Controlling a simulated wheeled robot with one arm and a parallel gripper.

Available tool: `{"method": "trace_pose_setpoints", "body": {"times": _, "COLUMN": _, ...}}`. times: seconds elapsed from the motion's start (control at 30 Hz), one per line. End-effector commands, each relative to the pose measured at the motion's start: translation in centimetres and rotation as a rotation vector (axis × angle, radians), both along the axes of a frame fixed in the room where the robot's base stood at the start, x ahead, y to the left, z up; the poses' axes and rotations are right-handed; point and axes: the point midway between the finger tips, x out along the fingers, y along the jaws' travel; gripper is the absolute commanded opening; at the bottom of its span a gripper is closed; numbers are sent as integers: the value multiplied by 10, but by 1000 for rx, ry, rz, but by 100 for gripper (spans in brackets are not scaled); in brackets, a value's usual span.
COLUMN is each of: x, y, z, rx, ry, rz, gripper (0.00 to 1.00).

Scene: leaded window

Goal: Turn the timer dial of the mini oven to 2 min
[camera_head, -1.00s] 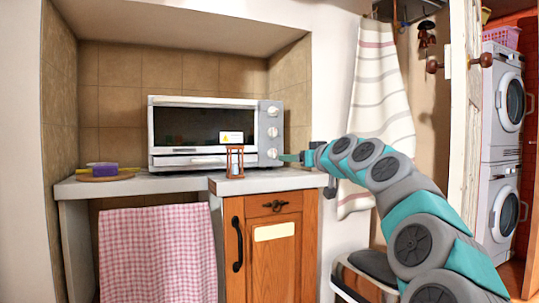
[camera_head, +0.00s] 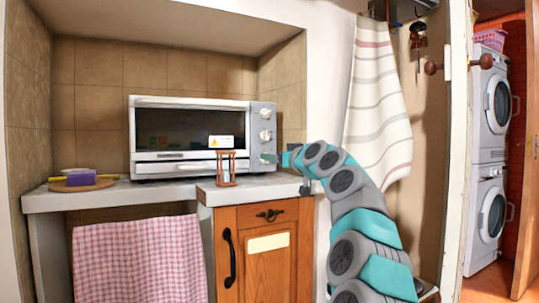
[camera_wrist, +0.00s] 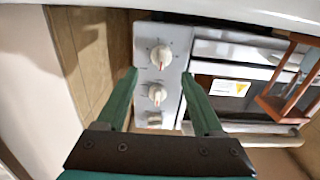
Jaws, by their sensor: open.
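The white mini oven (camera_head: 190,103) stands on the counter in the niche, door shut. Its control panel (camera_head: 263,97) has a column of pale dials; the upper dial (camera_head: 265,113) and middle dial (camera_head: 265,135) show, while my gripper (camera_head: 270,157) covers the lowest area. In the wrist view the panel looks upside down, with one dial (camera_wrist: 160,55) beyond the fingertips and another dial (camera_wrist: 157,93) between the fingers. My gripper (camera_wrist: 158,75) is open and empty, its fingers on either side of the panel's dial column. Which dial is the timer, and its setting, I cannot read.
A small hourglass in a wooden frame (camera_head: 226,168) stands on the counter (camera_head: 260,188) before the oven, near my gripper. A board with a yellow and purple item (camera_head: 81,178) lies at left. A striped towel (camera_head: 378,110) hangs at right.

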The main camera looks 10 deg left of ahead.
Motion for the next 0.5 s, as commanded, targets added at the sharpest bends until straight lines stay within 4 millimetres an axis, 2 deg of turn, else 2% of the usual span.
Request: {"method": "trace_pose_setpoints", "body": {"times": 0.5, "x": 29, "y": 20, "z": 0, "rx": -3, "ry": 3, "rz": 1, "gripper": 69}}
